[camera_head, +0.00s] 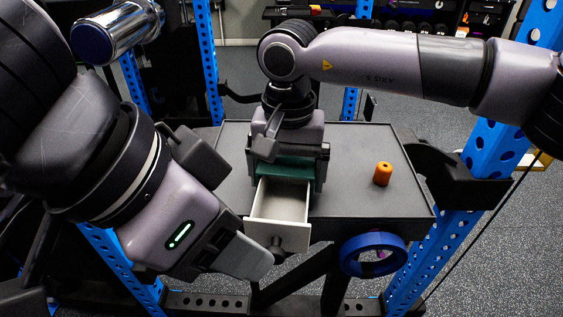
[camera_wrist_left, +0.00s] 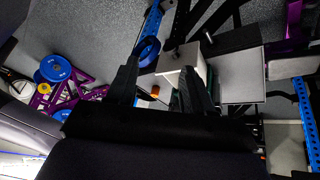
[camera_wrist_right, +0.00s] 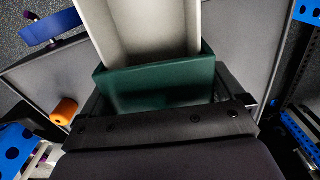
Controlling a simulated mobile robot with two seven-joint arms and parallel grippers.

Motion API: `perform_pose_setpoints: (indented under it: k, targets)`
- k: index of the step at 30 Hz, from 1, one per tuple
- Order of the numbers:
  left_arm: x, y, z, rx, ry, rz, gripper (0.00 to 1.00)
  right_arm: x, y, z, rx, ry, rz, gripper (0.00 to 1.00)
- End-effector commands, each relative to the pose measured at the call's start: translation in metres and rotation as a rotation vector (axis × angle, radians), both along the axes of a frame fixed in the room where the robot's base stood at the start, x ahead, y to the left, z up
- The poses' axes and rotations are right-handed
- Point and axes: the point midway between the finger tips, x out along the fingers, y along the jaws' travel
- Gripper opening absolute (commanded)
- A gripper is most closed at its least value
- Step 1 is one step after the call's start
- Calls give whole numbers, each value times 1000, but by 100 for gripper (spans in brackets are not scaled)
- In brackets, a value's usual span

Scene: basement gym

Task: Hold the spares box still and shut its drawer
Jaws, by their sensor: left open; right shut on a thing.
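The spares box (camera_head: 285,169) is dark green and stands on a grey table. Its pale drawer (camera_head: 280,234) is pulled out over the table's front edge, with a grey knob (camera_head: 276,242) on its front. The drawer looks empty. My right gripper (camera_head: 288,160) is shut on the box from above and behind, with a finger on either side. The right wrist view shows the green box (camera_wrist_right: 155,85) between the fingers. My left gripper (camera_head: 250,258) is open in front of the table, close to the drawer front. The left wrist view shows the drawer front (camera_wrist_left: 181,62) beyond its fingertips.
An orange cylinder (camera_head: 383,175) stands on the grey table (camera_head: 350,200), right of the box. A blue ring (camera_head: 372,255) sits at the table's front edge, right of the drawer. Blue rack posts (camera_head: 482,160) stand around the table. My right arm crosses above the back of the table.

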Motion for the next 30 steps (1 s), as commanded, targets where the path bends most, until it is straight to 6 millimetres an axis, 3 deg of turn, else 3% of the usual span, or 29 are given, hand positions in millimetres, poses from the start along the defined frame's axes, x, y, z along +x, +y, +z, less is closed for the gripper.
perform_pose_setpoints:
  k: [9,17,30]
  targets:
    - [0,-7,-10,-219,309,-69,51,0,0,1,1,-1,0,57]
    - [9,-2,-19,-430,528,-81,51,0,0,1,1,-1,0,57]
    - [38,33,-52,-823,812,17,51,0,0,1,1,-1,0,57]
